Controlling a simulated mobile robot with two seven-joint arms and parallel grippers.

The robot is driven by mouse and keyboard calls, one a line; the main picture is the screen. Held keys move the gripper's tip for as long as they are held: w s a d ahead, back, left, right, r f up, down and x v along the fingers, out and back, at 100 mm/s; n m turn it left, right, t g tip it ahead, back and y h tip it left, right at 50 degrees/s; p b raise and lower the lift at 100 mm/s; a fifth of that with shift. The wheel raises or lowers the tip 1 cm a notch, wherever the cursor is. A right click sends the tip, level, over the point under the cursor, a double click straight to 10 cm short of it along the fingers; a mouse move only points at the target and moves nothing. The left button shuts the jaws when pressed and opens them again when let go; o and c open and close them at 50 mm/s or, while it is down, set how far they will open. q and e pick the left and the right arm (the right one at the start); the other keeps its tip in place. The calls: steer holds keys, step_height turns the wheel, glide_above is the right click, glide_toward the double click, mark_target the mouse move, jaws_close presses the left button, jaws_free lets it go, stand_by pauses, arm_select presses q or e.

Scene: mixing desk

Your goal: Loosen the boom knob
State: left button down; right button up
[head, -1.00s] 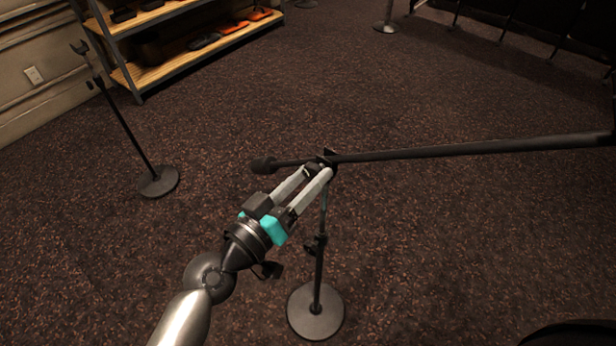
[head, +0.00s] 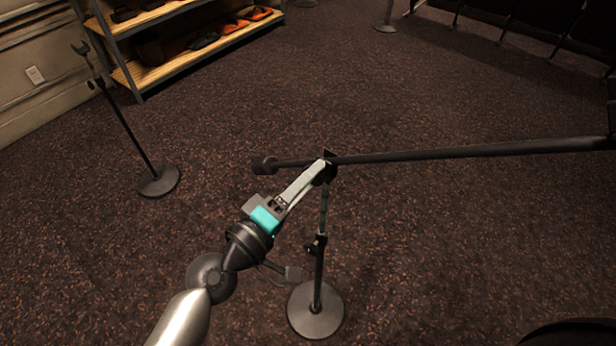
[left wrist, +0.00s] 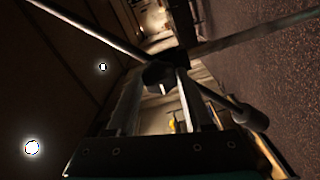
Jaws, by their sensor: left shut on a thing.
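The boom stand has a round black base (head: 315,312), a thin upright pole and a long dark boom (head: 470,152) running off to the right. A short dark counterweight (head: 264,165) ends the boom on the left. My left gripper (head: 318,172) reaches up to the joint at the top of the pole. Its fingers are shut on the dark boom knob (left wrist: 158,74), which shows between the fingertips in the left wrist view. In the head view the fingers hide the knob. My right gripper is not in view.
Another thin stand (head: 158,181) is upright at the left, near the wall. A shelf (head: 190,58) with several small items is at the upper left. A further round base (head: 386,27) is far back. The carpet (head: 430,230) around the boom stand is mostly clear.

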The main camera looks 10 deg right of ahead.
arm_select(q)
steer(key=shift+n, duration=0.3)
steer(key=shift+c, duration=1.5)
jaws_free()
steer(key=b+v, duration=0.6)
steer(key=v, duration=0.9)
steer(key=shift+b, duration=0.35)
